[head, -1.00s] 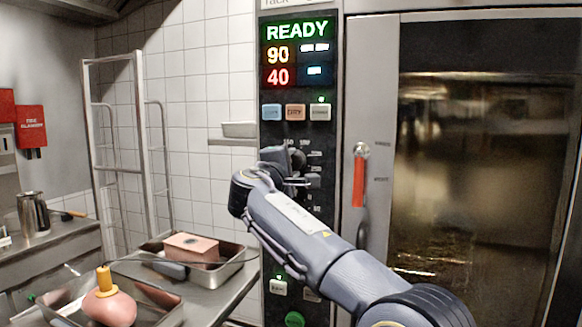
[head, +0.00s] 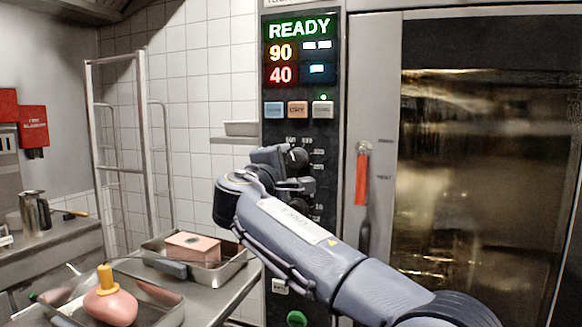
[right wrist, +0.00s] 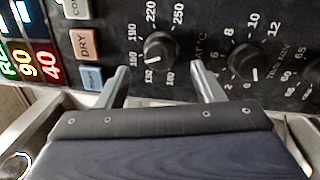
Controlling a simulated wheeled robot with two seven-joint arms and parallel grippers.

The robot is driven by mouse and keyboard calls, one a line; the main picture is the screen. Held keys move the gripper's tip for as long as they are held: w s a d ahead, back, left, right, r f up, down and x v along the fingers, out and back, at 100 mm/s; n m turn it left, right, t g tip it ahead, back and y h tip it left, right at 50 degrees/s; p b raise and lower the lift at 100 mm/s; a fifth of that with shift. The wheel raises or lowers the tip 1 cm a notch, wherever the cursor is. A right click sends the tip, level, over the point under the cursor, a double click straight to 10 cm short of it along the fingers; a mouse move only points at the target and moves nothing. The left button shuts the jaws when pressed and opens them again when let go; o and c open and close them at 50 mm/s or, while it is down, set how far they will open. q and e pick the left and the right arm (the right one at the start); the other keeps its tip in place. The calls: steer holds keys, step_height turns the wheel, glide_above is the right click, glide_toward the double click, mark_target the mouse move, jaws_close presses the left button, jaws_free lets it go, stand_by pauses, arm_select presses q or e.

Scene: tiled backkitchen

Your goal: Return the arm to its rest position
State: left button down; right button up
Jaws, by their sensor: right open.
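My right arm (head: 330,255) reaches from the lower right across the oven's control panel. Its gripper (head: 296,172) is in front of the panel's dials and hides part of them. In the right wrist view the two fingers of my right gripper (right wrist: 163,84) are spread wide with nothing between them. They point at a temperature dial (right wrist: 159,50) and a timer dial (right wrist: 250,64). Both dials appear apart from the fingers, though the exact gap is hard to tell. My left gripper is not in view.
The oven's glass door (head: 475,190) is shut, with a red-orange handle (head: 362,175) right of the panel. The panel display (head: 299,48) reads READY, 90 and 40. At lower left, metal trays (head: 237,268) hold a pink box (head: 192,248) and a pink bulb-shaped object (head: 110,305). A metal rack (head: 140,130) stands behind.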

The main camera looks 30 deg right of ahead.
steer(key=v, duration=0.2)
steer(key=shift+s+a, duration=0.25)
stand_by(0.3)
